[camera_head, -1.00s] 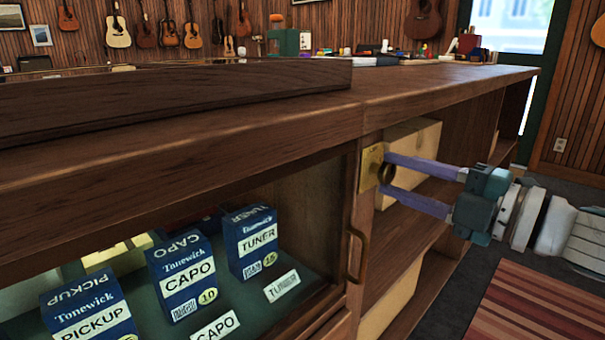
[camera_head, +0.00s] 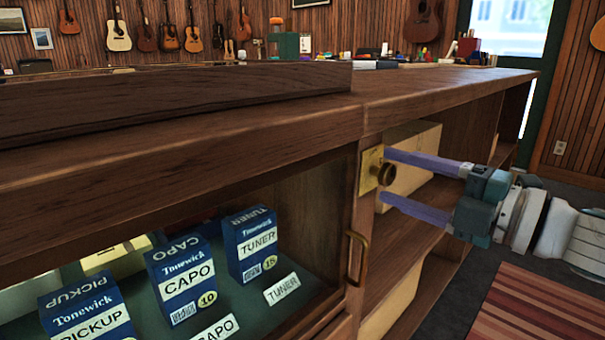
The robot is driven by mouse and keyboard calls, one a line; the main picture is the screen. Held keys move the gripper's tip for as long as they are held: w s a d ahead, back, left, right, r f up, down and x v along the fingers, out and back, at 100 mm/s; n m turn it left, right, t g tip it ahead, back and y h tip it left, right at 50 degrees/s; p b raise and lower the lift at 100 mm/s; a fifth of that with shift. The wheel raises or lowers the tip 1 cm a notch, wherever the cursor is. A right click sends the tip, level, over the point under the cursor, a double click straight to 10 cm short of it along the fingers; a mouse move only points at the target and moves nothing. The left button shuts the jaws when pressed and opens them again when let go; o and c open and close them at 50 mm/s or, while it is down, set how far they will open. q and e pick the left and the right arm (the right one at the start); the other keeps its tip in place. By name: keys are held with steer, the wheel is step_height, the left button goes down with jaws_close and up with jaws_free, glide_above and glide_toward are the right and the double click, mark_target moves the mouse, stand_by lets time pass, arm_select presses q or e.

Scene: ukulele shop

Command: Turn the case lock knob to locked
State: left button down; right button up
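The case lock knob (camera_head: 386,174) is a small round brass knob on a brass plate (camera_head: 369,170), fixed to the wooden upright beside the glass case. My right gripper (camera_head: 384,176) reaches in from the right with its two purple fingers spread, one above the knob and one below it. There are visible gaps between the fingers and the knob, so it is open and holds nothing. Which way the knob is turned is too small to tell. My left gripper is not in view.
A brass door handle (camera_head: 357,258) stands below the knob. Boxes of capos (camera_head: 182,283) and tuners (camera_head: 251,246) sit inside the case. Open shelves with a cardboard box (camera_head: 420,150) lie behind the fingers. The wooden countertop (camera_head: 440,80) overhangs above.

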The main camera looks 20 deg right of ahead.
steer(key=p+v, duration=0.1)
steer(key=v, duration=0.9)
steer(key=shift+p, duration=0.3)
step_height(320, 180, up, 11)
steer(key=a+m+g+h+p, duration=0.25)
steer(key=m+h+p, duration=0.65)
steer(key=m+p, duration=0.65)
steer(key=s+a+r+m+g+y+p, duration=0.1)
steer(key=s+a+r+m+g+p, duration=0.2)
steer(key=s+a+r+g+p, duration=0.4)
steer(key=s+a+r+m+g+y+p, duration=0.1)
steer(key=s+a+r+m+g+p, duration=0.3)
steer(key=s+p, duration=0.6)
steer(key=shift+n+t, duration=0.25)
steer(key=shift+n, duration=0.6)
steer(key=r+p, duration=1.1)
steer(key=r, duration=0.1)
steer(key=r+p, duration=2.4)
steer(key=shift+w+a, duration=0.25)
steer(key=shift+a, duration=0.1)
